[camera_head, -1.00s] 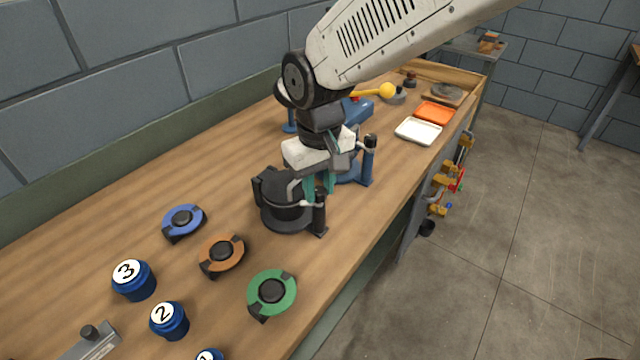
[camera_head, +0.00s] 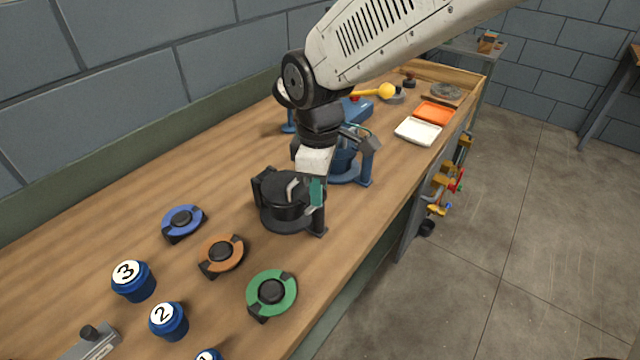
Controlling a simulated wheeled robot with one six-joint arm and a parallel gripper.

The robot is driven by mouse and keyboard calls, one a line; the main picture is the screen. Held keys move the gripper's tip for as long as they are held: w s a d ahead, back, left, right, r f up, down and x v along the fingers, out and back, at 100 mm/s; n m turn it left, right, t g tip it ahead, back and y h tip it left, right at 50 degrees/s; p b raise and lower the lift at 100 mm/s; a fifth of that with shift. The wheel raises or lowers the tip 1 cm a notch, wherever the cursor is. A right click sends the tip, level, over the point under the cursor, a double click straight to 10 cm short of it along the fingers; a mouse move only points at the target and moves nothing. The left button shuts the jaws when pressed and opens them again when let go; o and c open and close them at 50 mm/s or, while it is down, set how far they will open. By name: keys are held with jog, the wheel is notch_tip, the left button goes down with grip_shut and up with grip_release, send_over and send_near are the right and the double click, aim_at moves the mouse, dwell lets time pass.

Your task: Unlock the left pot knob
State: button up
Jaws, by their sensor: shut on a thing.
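The left pot is a black round casing (camera_head: 278,217) with upright posts, standing on the bench in the middle of the view. My gripper (camera_head: 317,192) points down at the pot's right side. Its teal fingertips are shut at the top of the right post (camera_head: 319,221), on what appears to be the left pot knob. The fingers mostly hide the knob, so its exact turn cannot be told. A pale curved bar (camera_head: 292,187) shows beside the fingers over the pot's top. A blue pot (camera_head: 345,172) of similar build stands just behind, partly hidden by my wrist.
Blue (camera_head: 183,222), orange (camera_head: 221,256) and green (camera_head: 271,292) ringed discs lie in front, near numbered blue knobs (camera_head: 134,280). White (camera_head: 418,131) and orange (camera_head: 434,112) trays lie further back. The bench's left strip is clear.

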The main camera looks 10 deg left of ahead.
jog(key=shift+n, duration=0.4)
jog(key=o, duration=1)
notch_tip(320, 180, up, 8)
jog(key=shift+s+f, duration=0.1)
